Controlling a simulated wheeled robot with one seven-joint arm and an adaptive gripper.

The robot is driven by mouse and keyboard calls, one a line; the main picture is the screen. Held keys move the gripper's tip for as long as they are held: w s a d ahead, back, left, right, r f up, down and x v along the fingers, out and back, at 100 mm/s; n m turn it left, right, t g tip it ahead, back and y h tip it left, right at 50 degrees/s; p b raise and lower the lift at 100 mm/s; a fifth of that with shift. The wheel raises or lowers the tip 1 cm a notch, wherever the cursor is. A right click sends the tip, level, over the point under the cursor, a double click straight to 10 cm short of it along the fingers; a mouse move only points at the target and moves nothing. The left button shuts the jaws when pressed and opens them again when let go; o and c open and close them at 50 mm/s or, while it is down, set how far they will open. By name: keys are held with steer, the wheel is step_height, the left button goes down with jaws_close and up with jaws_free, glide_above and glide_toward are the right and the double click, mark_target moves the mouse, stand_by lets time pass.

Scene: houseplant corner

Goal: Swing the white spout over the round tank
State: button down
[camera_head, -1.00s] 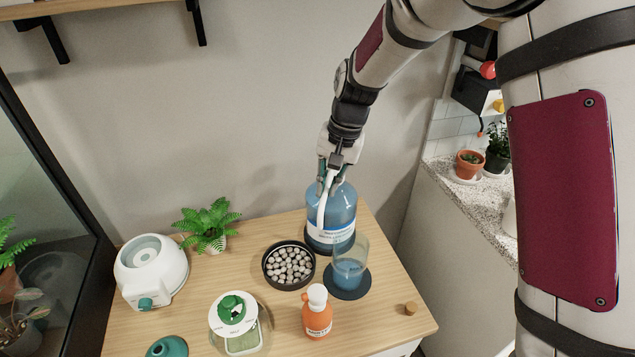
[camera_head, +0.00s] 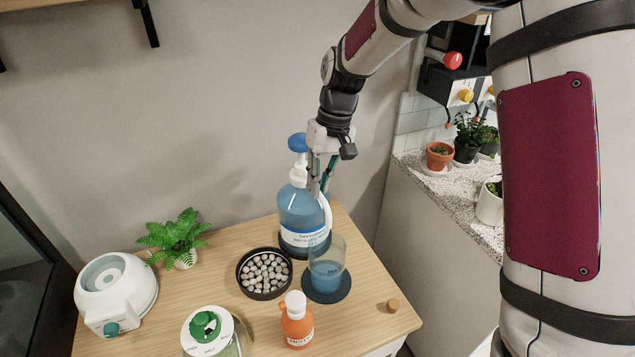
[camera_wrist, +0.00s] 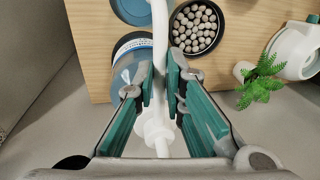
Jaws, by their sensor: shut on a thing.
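The white spout (camera_head: 327,211) curves out from the pump of a large blue bottle (camera_head: 298,212) and hangs down along the bottle's right side. My gripper (camera_head: 318,188) is shut on the spout. In the wrist view the spout (camera_wrist: 160,35) runs between the fingers of my gripper (camera_wrist: 161,82). The round tank (camera_head: 327,265), clear with blue liquid, stands just in front and right of the bottle. The spout's lower end is close to the tank's rim in the head view; I cannot tell whether it is over the opening. Its tip is outside the wrist view.
A dark round mat (camera_head: 342,292) lies under the tank. A black tray of pebbles (camera_head: 264,273) is left of it, and an orange bottle (camera_head: 296,325) is in front. A fern (camera_head: 176,237) and white appliance (camera_head: 116,291) stand farther left. A cork (camera_head: 393,305) lies at right.

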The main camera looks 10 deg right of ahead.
steer(key=shift+d, duration=0.1)
steer(key=c, duration=1.7)
jaws_free()
steer(key=shift+w, duration=0.1)
steer(key=shift+o, duration=0.2)
steer(key=shift+r, duration=0.15)
step_height(320, 180, up, 12)
steer(key=d, duration=0.2)
steer(key=shift+w+f, duration=0.25)
steer(key=shift+w, duration=0.05)
steer(key=shift+d, duration=0.1)
